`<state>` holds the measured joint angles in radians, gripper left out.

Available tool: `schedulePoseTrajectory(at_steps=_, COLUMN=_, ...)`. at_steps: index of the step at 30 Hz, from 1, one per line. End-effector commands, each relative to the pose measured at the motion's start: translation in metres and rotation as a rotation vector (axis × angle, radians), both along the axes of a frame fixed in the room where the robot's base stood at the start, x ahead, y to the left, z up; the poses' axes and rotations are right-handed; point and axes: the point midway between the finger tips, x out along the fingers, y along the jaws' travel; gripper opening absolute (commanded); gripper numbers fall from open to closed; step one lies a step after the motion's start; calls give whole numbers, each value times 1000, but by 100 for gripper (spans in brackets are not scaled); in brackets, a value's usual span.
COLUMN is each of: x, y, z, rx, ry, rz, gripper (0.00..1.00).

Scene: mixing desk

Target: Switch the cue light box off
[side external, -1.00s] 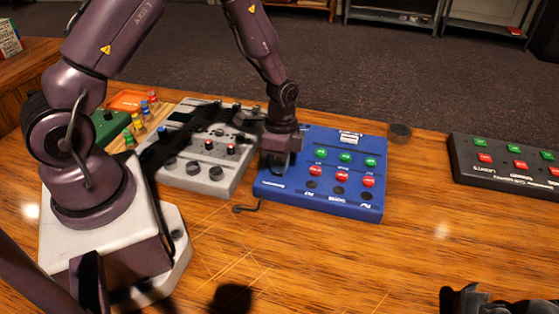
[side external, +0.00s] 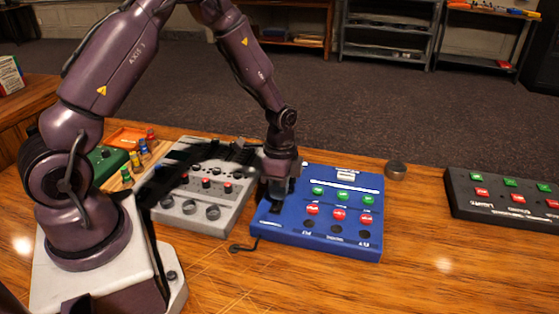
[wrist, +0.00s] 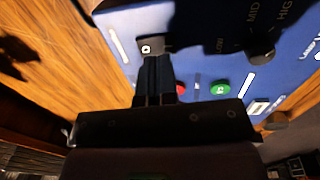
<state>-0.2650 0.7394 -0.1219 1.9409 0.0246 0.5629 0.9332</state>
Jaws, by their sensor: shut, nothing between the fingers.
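A blue box (side external: 290,232) with green and red buttons lies flat on the wooden desk; I cannot read whether it is labelled as the cue light box. My gripper (side external: 272,196) is shut and empty, pointing down at the box's left part. In the wrist view my gripper (wrist: 153,58) has its fingertips at a black switch (wrist: 152,45) with a small white mark, on the blue panel (wrist: 190,50). The fingers partly hide the switch, so contact and its position cannot be told.
A grey box with knobs (side external: 205,185) stands close on the left. A black box with green and red buttons (side external: 500,211) is at the right. A dark round knob-like object (side external: 396,170) stands behind the blue box. The desk in front is clear apart from a short cable (side external: 243,247).

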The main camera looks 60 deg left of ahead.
Motion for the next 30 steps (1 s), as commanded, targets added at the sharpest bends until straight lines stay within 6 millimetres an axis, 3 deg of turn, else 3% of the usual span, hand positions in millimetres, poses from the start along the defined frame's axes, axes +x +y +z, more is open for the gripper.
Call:
schedulePoseTrajectory(at_steps=9, x=8, y=7, z=75, rx=2, ry=-8, rz=0, gripper=0)
schedulePoseTrajectory(at_steps=15, x=10, y=10, z=106, rx=1, ry=-4, rz=0, gripper=0)
schedulePoseTrajectory(at_steps=21, x=10, y=10, z=117, rx=0, ry=0, rz=0, gripper=0)
schedulePoseTrajectory(at_steps=30, x=10, y=10, z=118, rx=0, ry=0, rz=-1, gripper=0)
